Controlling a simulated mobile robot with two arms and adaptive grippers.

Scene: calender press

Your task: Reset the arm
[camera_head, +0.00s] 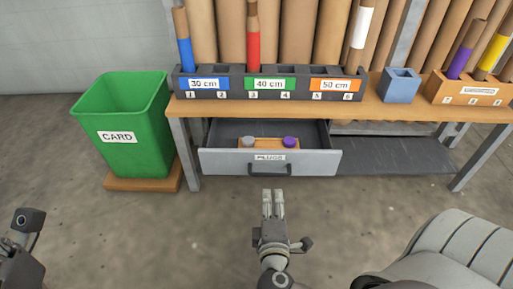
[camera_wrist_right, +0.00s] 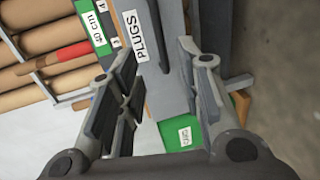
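My right gripper (camera_head: 273,194) is in front of the drawer (camera_head: 222,162), below its dark handle (camera_head: 270,169) in the head view, apart from it as far as I can tell. In the right wrist view the gripper (camera_wrist_right: 165,62) has its two fingers spread, with nothing between them. The drawer is pulled out under the table and labelled PLUGS; its label (camera_wrist_right: 134,35) shows beyond the fingers. Part of my left arm (camera_head: 28,222) shows at the lower left edge; its fingers are not seen.
A green CARD bin (camera_head: 125,150) stands left of the table (camera_head: 375,110). A dark rack (camera_head: 225,94) holds a blue-banded and a red-banded tube. A blue box (camera_head: 399,86) and an orange rack (camera_head: 465,92) are right. A grey plug (camera_head: 248,141) and purple plug (camera_head: 290,142) sit in the drawer.

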